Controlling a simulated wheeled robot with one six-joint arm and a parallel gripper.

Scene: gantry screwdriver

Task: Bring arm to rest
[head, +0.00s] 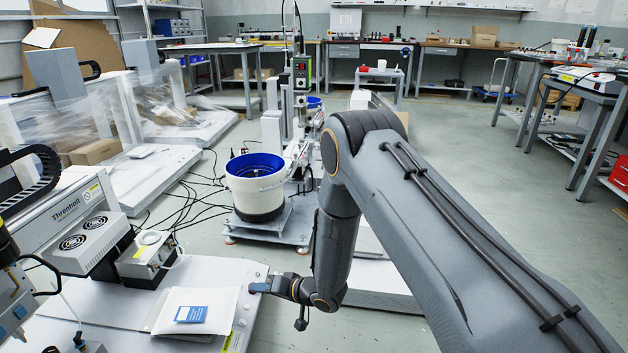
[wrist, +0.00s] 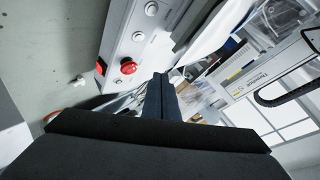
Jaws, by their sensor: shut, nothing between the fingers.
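My gripper (head: 262,287) shows in the head view at the end of my bent grey arm, just off the right edge of the white machine table at lower left. Its fingers point left and are shut with nothing between them. In the wrist view the dark fingers (wrist: 161,97) stand together in the middle, pointing up the picture. My arm crosses the right half of the head view and hides part of the floor and a white base behind it.
A white machine table (head: 255,318) carries a paper packet with a blue label (head: 191,314) near my gripper. A blue-lined bowl (head: 256,184) stands beyond. Red buttons (wrist: 128,67) on a white panel show in the wrist view. Open floor (head: 470,175) lies to the right.

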